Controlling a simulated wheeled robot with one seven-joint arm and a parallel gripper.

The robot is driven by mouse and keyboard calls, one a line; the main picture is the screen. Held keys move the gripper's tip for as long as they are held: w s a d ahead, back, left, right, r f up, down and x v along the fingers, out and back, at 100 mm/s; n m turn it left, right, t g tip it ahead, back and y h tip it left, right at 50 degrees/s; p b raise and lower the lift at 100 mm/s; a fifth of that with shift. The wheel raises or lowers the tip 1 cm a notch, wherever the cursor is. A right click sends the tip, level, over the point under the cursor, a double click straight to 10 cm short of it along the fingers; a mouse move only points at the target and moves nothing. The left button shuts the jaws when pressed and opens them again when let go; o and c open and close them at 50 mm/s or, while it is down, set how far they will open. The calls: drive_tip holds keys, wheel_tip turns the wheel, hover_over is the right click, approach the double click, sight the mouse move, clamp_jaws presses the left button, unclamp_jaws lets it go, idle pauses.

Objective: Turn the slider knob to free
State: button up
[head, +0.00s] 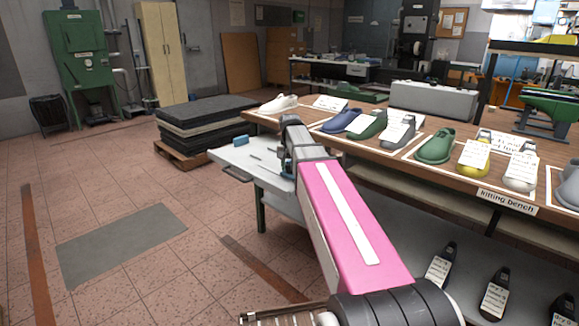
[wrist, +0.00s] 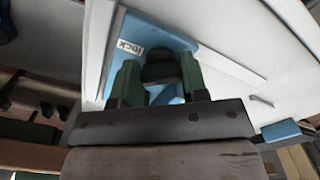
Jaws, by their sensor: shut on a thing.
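In the wrist view, a dark slider knob (wrist: 160,68) stands on a light blue plate (wrist: 150,30). A white label (wrist: 130,47) reading "lock" is on the plate beside the knob. My gripper (wrist: 160,77) has its two green fingers on either side of the knob and is shut on it. The plate sits on a white panel (wrist: 235,30). In the head view, my arm reaches over the white-topped table (head: 236,158) at the left end of the bench. The knob is hidden there behind my arm. No "free" label is visible.
The kitting bench (head: 517,203) at right carries several shoe lasts, including a blue one (head: 342,121) near my arm and a green one (head: 435,145). More lasts stand on its lower shelf. A stack of dark mats (head: 205,113) is behind the table. The floor at left is clear.

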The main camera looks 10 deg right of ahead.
drive_tip(key=n, duration=0.5)
drive_tip(key=shift+d+n, duration=0.15)
drive_tip(key=shift+n, duration=0.15)
drive_tip(key=n, duration=0.4)
drive_tip(key=shift+n, duration=0.4)
drive_tip(key=o, duration=0.9)
wheel_tip(320, 180, up, 11)
drive_tip(key=shift+f, duration=0.1)
idle(0.4)
